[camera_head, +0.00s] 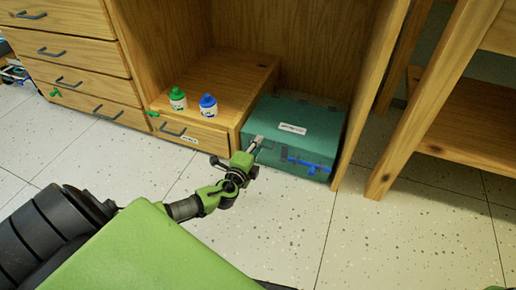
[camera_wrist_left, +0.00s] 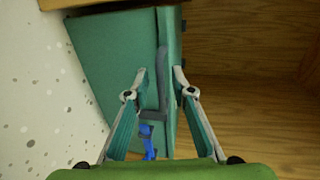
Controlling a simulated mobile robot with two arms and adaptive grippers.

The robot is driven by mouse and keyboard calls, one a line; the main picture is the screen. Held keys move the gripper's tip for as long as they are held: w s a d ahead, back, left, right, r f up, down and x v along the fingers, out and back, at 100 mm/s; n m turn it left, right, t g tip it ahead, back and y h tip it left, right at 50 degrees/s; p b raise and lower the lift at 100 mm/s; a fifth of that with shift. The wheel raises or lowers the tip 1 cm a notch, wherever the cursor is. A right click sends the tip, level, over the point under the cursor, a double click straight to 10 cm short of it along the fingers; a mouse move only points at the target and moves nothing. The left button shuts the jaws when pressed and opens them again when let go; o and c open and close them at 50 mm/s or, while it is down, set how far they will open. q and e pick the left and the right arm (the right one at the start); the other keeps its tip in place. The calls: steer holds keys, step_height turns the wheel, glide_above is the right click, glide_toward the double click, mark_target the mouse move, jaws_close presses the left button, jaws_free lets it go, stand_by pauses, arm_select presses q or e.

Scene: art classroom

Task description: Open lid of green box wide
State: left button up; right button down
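The green box (camera_head: 322,119) stands on the floor inside the wooden cabinet bay, its lid down as far as I can see. A white label lies on its top, and a blue latch (camera_head: 308,166) is on its front; the latch also shows in the wrist view (camera_wrist_left: 148,138). My left gripper (camera_head: 255,145) is at the box's front left top edge. In the wrist view its two fingers (camera_wrist_left: 159,78) are apart, on either side of the dark grey handle (camera_wrist_left: 162,75) and box edge. Contact cannot be told. My right gripper is out of view.
A low wooden drawer unit (camera_head: 225,88) left of the box carries a green-capped bottle (camera_head: 177,99) and a blue-capped bottle (camera_head: 208,106). A cabinet side panel (camera_head: 368,80) stands close on the box's right. Speckled floor (camera_head: 270,225) in front is clear.

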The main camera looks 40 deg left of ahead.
arm_select(q)
steer(key=shift+w+a, duration=0.1)
steer(key=shift+w, duration=0.25)
jaws_close()
